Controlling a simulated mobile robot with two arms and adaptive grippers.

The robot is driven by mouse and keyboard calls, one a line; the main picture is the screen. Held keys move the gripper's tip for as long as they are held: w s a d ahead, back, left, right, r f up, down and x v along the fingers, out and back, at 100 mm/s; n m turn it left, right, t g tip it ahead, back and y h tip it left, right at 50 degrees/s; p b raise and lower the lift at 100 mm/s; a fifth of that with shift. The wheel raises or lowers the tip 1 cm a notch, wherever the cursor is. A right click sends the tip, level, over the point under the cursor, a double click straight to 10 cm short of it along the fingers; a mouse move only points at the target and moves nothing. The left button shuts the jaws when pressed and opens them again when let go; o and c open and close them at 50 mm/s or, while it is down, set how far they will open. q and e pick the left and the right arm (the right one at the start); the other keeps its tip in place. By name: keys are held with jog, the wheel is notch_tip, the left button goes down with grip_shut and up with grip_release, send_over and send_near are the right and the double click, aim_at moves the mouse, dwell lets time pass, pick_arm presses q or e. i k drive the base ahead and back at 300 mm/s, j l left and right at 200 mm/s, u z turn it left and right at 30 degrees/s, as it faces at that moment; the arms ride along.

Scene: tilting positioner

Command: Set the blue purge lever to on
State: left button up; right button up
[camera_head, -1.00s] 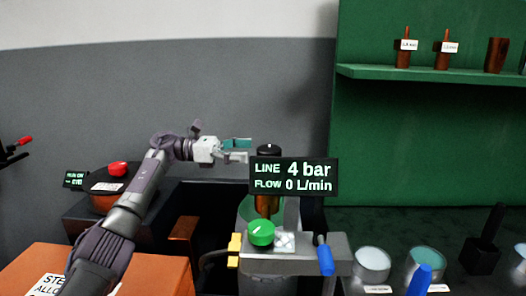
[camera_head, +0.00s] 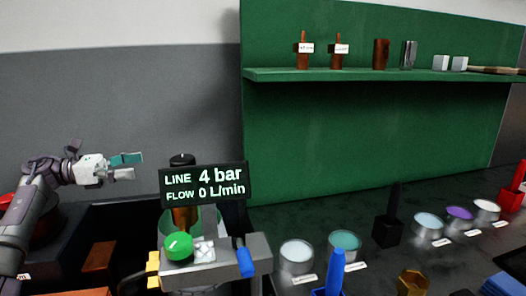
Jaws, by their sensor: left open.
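The blue purge lever (camera_head: 245,260) hangs down from the right side of the grey valve block (camera_head: 210,272), beside the green knob (camera_head: 178,246). The black display (camera_head: 204,184) above the block reads LINE 4 bar and FLOW 0 L/min. My left gripper (camera_head: 130,166) is open and empty, left of and above the display, apart from the lever. My right gripper is not in view.
Several small round dishes (camera_head: 297,258) and a black holder (camera_head: 388,228) stand on the dark bench at right. A blue-handled tool (camera_head: 336,272) is right of the lever. A green shelf (camera_head: 380,76) holds labelled brown pieces.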

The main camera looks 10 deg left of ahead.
aim_at(245, 265)
jog(key=k+l, duration=1.65)
